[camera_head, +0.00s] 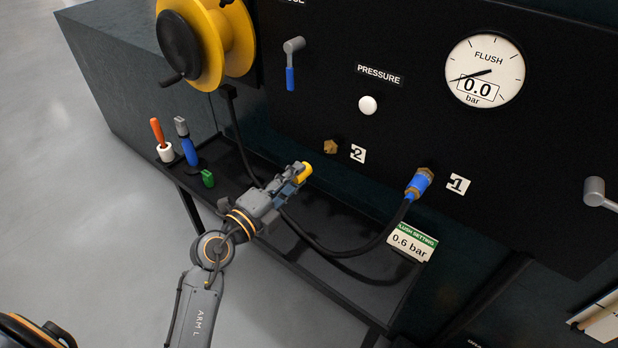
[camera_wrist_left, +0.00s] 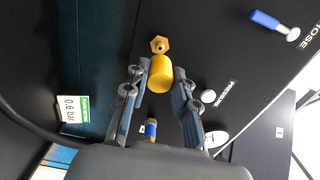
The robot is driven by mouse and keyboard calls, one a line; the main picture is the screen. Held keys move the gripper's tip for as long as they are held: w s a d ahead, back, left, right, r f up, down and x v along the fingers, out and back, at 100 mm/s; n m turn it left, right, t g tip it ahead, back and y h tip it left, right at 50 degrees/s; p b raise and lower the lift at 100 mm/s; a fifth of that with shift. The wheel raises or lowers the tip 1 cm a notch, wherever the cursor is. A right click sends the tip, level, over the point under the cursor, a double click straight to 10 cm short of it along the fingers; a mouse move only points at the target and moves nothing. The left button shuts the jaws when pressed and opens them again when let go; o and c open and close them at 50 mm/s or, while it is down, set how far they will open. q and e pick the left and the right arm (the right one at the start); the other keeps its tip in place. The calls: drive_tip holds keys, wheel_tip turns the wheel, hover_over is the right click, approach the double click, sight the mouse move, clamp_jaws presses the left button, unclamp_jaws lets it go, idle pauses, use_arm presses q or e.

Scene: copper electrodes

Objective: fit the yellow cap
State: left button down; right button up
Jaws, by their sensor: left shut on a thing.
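My left gripper (camera_head: 295,181) is shut on the yellow cap (camera_head: 304,171) and holds it above the black shelf, a little below and left of port 2. The cap also shows between the fingertips in the left wrist view (camera_wrist_left: 160,74). Port 2 (camera_head: 331,147) is a bare brass fitting on the black panel. In the left wrist view the brass fitting (camera_wrist_left: 159,44) shows just beyond the cap, with the cap overlapping its lower edge; whether they touch cannot be told. My right gripper is not in view.
A black hose with a blue connector (camera_head: 419,183) is on port 1 and runs along the shelf (camera_head: 330,285). A green-topped 0.6 bar card (camera_head: 411,243) stands at right. Tools (camera_head: 187,143) and a green block (camera_head: 207,178) are at left. The gauge (camera_head: 484,71) reads 0.0.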

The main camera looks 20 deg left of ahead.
sight(326, 151)
use_arm(q)
drive_tip(key=shift+p+x, duration=1.6)
drive_tip(key=shift+x, duration=1.3)
drive_tip(key=shift+w+d, duration=0.1)
drive_tip(key=shift+w, duration=0.2)
drive_tip(key=shift+p+x, duration=0.45)
drive_tip(key=shift+x, duration=0.5)
drive_tip(key=c, duration=1)
unclamp_jaws()
drive_tip(key=shift+o, duration=0.5)
